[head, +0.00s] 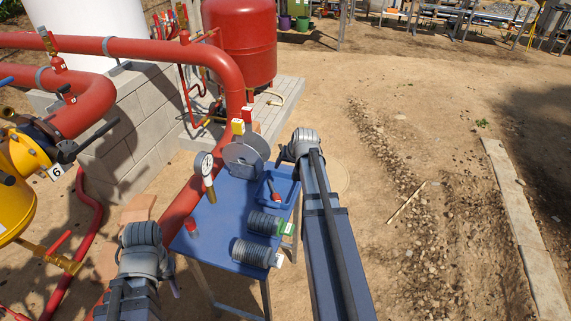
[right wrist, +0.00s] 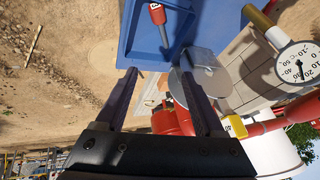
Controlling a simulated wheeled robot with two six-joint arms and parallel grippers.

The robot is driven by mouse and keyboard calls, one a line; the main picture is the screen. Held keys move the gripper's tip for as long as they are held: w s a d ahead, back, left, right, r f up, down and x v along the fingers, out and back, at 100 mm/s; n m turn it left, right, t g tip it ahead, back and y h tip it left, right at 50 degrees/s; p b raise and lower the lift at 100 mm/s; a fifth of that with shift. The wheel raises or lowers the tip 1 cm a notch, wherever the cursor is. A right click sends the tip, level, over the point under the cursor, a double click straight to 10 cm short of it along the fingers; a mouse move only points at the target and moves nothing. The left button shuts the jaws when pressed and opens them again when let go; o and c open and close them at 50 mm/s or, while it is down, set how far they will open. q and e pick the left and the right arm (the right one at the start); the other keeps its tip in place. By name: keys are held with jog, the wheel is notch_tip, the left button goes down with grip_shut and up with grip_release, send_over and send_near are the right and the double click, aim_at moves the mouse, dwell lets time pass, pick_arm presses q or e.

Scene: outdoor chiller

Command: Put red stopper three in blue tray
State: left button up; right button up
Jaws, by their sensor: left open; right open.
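The blue tray (head: 291,184) sits at the right side of the blue table. A red stopper (head: 276,196) lies inside it; the right wrist view also shows this stopper (right wrist: 157,13), its white label too small to read surely. Another red stopper (head: 191,228) stands near the table's left edge, its number unreadable. My right gripper (right wrist: 160,88) is open and empty, with the tray (right wrist: 146,35) beyond its fingertips; its arm reaches past the tray's right side in the head view. My left gripper (head: 172,278) is left of the table's front, mostly hidden by its wrist, and open.
Two ribbed grey cylinders (head: 252,253), one with a green end (head: 286,228), lie at the table's front right. Red pipes (head: 190,200) run along the left. Open ground lies right.

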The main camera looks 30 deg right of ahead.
jog(key=s+a+f+n+g+y, duration=0.1)
jog(key=s+a+n+g, duration=0.2)
jog(key=a, duration=0.9)
jog(key=s+a+f+n, duration=0.2)
jog(key=s+a+n, duration=0.15)
jog(key=a, duration=0.85)
jog(key=s+a+n+g+h, duration=0.1)
jog(key=s+a+n+g, duration=0.2)
jog(key=s+a, duration=1)
jog(key=shift+s+n+h, duration=0.3)
jog(key=shift+s+n, duration=0.1)
jog(key=shift+n, duration=0.45)
